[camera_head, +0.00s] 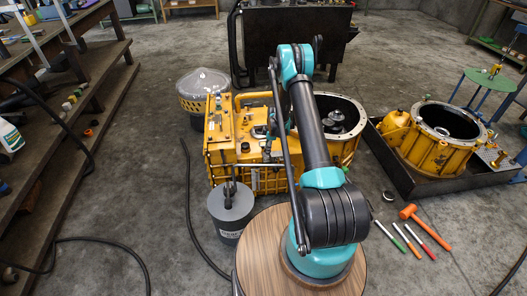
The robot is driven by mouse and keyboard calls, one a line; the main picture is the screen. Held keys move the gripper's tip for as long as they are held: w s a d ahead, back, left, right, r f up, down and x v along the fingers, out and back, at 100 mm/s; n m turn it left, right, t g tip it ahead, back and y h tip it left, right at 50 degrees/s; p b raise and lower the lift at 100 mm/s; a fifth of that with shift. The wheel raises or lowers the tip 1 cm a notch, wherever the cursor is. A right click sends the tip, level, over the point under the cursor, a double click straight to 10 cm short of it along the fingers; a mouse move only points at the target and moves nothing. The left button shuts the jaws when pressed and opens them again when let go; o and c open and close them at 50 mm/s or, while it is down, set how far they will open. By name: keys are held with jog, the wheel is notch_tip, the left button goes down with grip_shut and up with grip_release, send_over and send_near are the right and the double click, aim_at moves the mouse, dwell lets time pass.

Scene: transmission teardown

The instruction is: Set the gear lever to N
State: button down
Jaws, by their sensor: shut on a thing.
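The yellow transmission housing (222,162) stands on the floor behind my round wooden-topped base, with a round open bell end at its right. My arm reaches up and over, then down toward the top of the housing. My gripper (270,128) is small and partly hidden by my own arm links. It is shut on the gear lever (267,149), which rises from the housing top. The lever's angle and any position letters are too small to read.
A grey labelled drum (231,212) stands close in front of the housing. A covered bin (203,86) is behind it at left. A black tray (428,183) holds another yellow casing (452,154). An orange hammer (424,224) and several tools lie at right. Cables cross the floor.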

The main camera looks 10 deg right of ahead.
jog(key=shift+d+r+y, duration=0.2)
jog(key=shift+d+y, duration=0.7)
jog(key=shift+d, duration=0.6)
jog(key=shift+d+r+y, duration=0.15)
jog(key=shift+d+y, duration=0.75)
jog(key=shift+d, duration=0.55)
jog(key=c, duration=1.1)
grip_release()
